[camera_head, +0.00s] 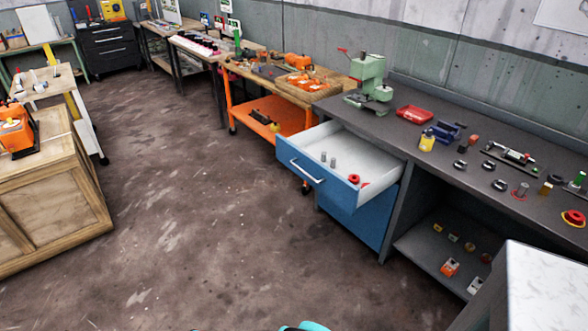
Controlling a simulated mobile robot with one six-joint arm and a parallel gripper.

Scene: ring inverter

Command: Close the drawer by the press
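The drawer (310,172) is pulled far out from under the grey workbench. It has a blue front with a pale bar handle (308,172) and a white inside. Two small grey cylinders and red round pieces (354,180) lie in it. The green press (370,80) stands on the bench top above and behind the drawer. My gripper is not clearly in view. A small teal and dark shape (308,326) shows at the bottom edge, and I cannot tell which part it is.
The bench top (400,125) holds a red tray (414,114), a blue vise (448,132) and small parts. An orange cart (262,115) stands left of the drawer. A wooden crate (55,195) is at left. A white surface (545,285) is at lower right. The floor before the drawer is clear.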

